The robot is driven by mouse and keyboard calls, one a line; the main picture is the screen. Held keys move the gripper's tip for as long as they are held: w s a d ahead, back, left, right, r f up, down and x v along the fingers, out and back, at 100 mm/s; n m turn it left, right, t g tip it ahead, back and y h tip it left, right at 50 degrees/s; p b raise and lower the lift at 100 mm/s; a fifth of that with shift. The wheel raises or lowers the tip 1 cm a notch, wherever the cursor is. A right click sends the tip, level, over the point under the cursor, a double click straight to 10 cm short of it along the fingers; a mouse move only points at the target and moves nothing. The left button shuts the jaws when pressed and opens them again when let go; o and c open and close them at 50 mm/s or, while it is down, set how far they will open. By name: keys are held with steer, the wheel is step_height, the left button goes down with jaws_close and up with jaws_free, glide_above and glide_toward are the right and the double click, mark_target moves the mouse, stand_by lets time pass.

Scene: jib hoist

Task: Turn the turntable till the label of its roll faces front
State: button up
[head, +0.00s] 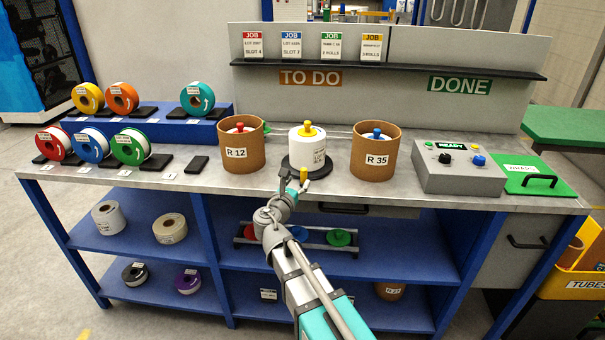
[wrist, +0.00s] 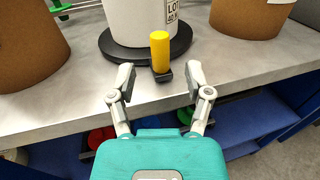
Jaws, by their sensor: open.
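The turntable (head: 291,168) is a black disc on the bench between two brown tubs. It bears a white roll (head: 300,150) with a yellow knob on top. The roll's label (head: 319,151) shows right of its middle; in the wrist view the label (wrist: 172,10) is also right of centre, partly cut off by the frame. A yellow upright peg (wrist: 160,50) stands at the turntable's front edge. My gripper (wrist: 160,80) is open and empty at the bench's front edge, its fingers to either side of the peg's base, with no contact visible.
The brown tubs R 12 (head: 239,145) and R 35 (head: 376,152) stand close on both sides of the turntable. A control box (head: 458,177) is at the right. Coloured spools stand at the left. The bench's front edge (wrist: 75,119) lies below my fingers.

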mark_target(302, 175)
steer(key=shift+x, duration=2.8)
